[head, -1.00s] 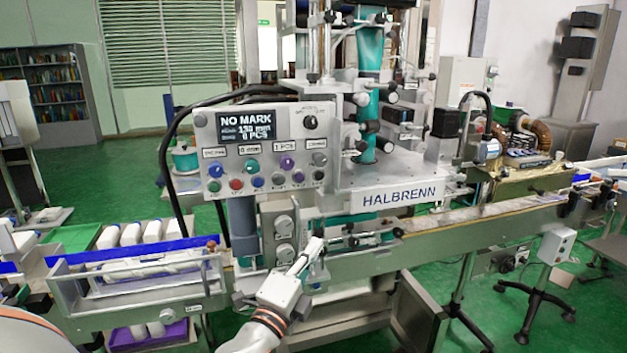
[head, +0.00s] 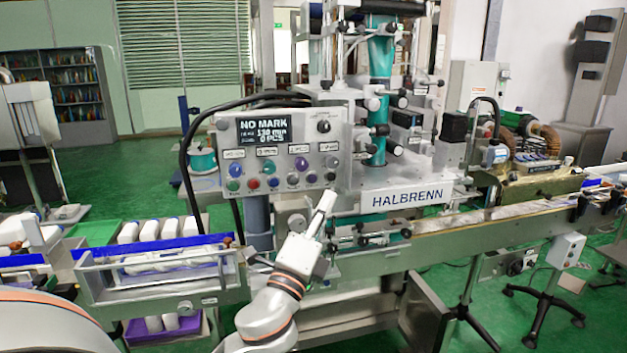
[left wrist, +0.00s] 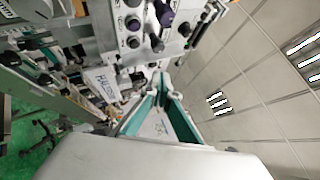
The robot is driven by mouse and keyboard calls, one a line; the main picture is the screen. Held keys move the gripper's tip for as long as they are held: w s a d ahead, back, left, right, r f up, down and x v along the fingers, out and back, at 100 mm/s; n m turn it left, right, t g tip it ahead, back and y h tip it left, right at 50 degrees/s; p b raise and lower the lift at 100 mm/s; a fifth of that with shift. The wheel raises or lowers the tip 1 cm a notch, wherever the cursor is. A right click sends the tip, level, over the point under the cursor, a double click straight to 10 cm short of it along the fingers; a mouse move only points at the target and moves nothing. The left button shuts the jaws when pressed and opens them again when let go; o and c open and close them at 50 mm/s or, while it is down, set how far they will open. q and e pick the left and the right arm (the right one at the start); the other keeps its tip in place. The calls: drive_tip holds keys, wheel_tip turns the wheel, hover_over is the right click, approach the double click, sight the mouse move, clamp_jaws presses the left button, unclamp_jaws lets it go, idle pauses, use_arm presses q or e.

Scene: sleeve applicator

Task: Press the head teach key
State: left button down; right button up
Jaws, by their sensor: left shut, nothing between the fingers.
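The control panel (head: 275,150) of the labelling machine faces me, with a display reading "NO MARK", "130 mm" and "0 PCS". Below the display are two rows of coloured knobs and keys (head: 272,182). Their small labels are too blurred to tell which is the head teach key. My left gripper (head: 327,196) is shut and empty, pointing up just below the panel's lower right corner. In the left wrist view, its fingertips (left wrist: 160,78) meet below several dark knobs and a purple one on the panel (left wrist: 150,30). I cannot tell whether they touch anything.
The HALBRENN plate (head: 408,198) and teal film column stand right of the panel. A conveyor (head: 490,217) runs to the right. A guarded infeed with white bottles (head: 155,262) is at the left.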

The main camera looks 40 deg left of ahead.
sight(313, 178)
use_arm(q)
drive_tip(key=w+a, duration=0.2)
drive_tip(key=a, duration=0.1)
drive_tip(key=w+a, duration=0.3)
drive_tip(key=shift+w+a+b, duration=0.15)
drive_tip(key=shift+w+b, duration=0.05)
drive_tip(key=shift+b, duration=0.15)
idle(0.9)
drive_tip(key=shift+w+a, duration=0.1)
idle(0.4)
drive_tip(key=shift+w+a, duration=0.2)
